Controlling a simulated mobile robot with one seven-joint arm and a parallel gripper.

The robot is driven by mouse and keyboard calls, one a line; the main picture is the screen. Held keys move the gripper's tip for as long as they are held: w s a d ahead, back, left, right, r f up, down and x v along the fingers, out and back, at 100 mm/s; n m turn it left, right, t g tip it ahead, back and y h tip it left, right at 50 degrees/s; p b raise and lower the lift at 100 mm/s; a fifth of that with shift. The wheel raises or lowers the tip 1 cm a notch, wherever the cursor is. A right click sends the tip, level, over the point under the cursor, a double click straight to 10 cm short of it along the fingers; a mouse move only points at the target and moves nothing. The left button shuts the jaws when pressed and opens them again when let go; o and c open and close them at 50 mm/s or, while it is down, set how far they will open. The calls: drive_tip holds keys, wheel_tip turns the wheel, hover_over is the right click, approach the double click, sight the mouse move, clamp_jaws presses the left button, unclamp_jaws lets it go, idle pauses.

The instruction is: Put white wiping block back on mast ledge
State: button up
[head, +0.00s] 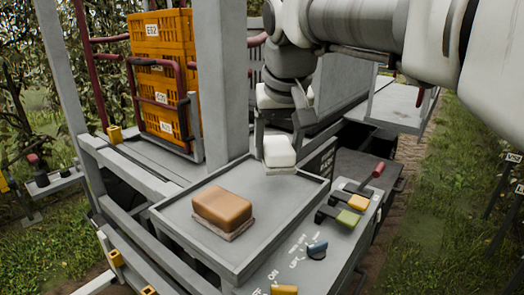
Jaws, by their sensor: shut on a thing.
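The white wiping block (278,152) is at the tip of my gripper (277,136), which points down and is shut on it. The block is over the back right part of a grey rimmed tray (186,238); I cannot tell whether it touches the tray floor. The grey mast (222,85) rises behind the tray, left of my gripper. I cannot tell which surface is the mast ledge. The far finger is partly hidden.
A brown block (222,208) with a pale base lies in the tray. Right of it is a control panel (305,262) with a red-handled lever (377,170) and several coloured knobs. Stacked orange crates (163,75) stand behind at left. Grey rails run along the left.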

sight(269, 186)
drive_tip(key=shift+w+a+f, duration=0.25)
drive_tip(key=shift+a+f, duration=0.2)
drive_tip(key=shift+a, duration=0.3)
drive_tip(key=shift+f, duration=2)
drive_tip(key=shift+f, duration=0.1)
drive_tip(key=shift+f, duration=0.15)
drive_tip(key=o, duration=1.2)
drive_tip(key=shift+r, duration=0.2)
